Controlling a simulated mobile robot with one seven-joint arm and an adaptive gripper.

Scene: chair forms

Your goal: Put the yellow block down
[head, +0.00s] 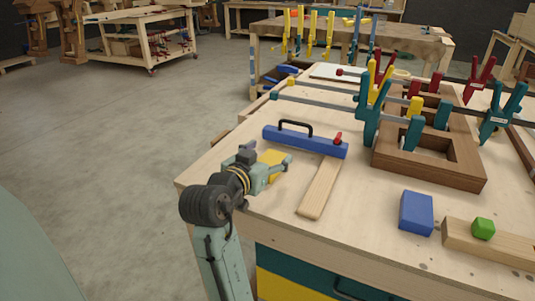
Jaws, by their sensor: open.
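The yellow block (271,161) is at the left part of the near workbench, between the fingers of my gripper (279,167). My gripper is open, with its fingers on either side of the block. The gripper hides part of the block. The block appears to rest on the bench top, but its lower edge is partly hidden, so I cannot tell for sure. It lies just in front of a blue bar with a black handle (304,139).
A wooden strip (321,188) lies right of my gripper. A blue block (416,213) and a green piece (483,229) on a board (495,244) are farther right. A clamped wooden frame (398,166) stands behind. The bench's front-left corner (190,180) is close to my arm.

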